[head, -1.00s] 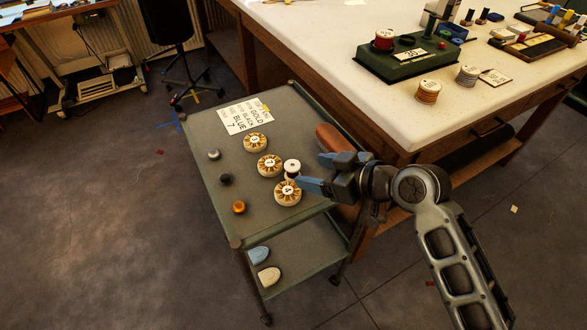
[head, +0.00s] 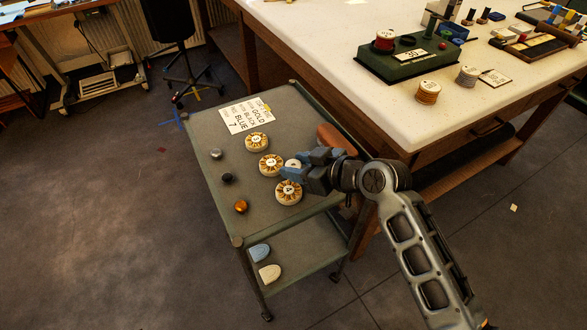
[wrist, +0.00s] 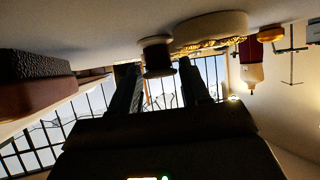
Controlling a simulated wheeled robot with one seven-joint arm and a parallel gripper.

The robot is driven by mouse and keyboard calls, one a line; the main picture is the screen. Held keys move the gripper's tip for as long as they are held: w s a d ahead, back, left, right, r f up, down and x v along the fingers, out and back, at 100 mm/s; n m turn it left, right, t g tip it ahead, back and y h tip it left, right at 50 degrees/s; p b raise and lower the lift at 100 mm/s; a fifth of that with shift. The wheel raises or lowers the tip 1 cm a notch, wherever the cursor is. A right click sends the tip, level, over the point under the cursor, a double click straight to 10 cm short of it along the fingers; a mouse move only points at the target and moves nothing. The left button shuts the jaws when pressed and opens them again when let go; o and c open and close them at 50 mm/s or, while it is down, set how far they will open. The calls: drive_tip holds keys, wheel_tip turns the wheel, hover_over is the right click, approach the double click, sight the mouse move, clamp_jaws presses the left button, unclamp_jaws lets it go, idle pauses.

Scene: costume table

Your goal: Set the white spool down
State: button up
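The white spool (head: 292,163) stands on the grey-green cart top (head: 205,190), close beside two round numbered discs. In the head view only its pale top shows; my gripper hides the rest. In the wrist view the spool (wrist: 157,56) is dark, upright against the cart surface, which fills the top of that picture. My gripper (head: 296,168) reaches it from the right, with blue fingers. In the wrist view the fingers (wrist: 158,72) stand apart, one on each side of the spool, with a gap at the right finger. Contact at the left finger is unclear.
A lettered card (head: 245,115) lies at the back. A brown object (head: 331,137) is at the right edge, beside the white-topped table (head: 420,120).

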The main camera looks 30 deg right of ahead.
drive_tip(key=c, duration=0.7)
drive_tip(key=shift+r, duration=0.1)
